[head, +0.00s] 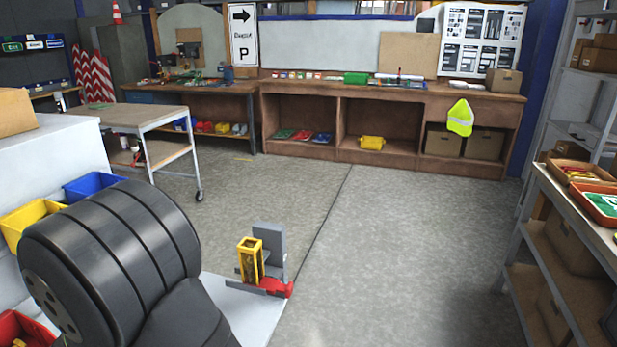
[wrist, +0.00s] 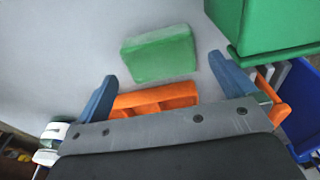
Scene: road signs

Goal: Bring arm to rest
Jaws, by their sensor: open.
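My gripper (wrist: 162,68) shows in the wrist view with its two blue-grey fingers spread wide apart. It is open, with nothing clamped between the fingers. A green block (wrist: 158,54) lies on a pale grey surface (wrist: 60,50) beyond the fingertips, apart from them. An orange piece (wrist: 155,99) shows between the fingers, close to the gripper's grey front plate; I cannot tell whether they touch. In the head view my large dark arm link fills the lower left, and I cannot make out the gripper there.
A yellow frame (head: 250,261), a grey upright (head: 271,243) and a red piece (head: 277,288) stand on a pale tabletop (head: 245,317). Yellow (head: 22,222) and blue (head: 94,187) bins sit at left. Shelving (head: 573,225) stands at right. The middle floor is clear.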

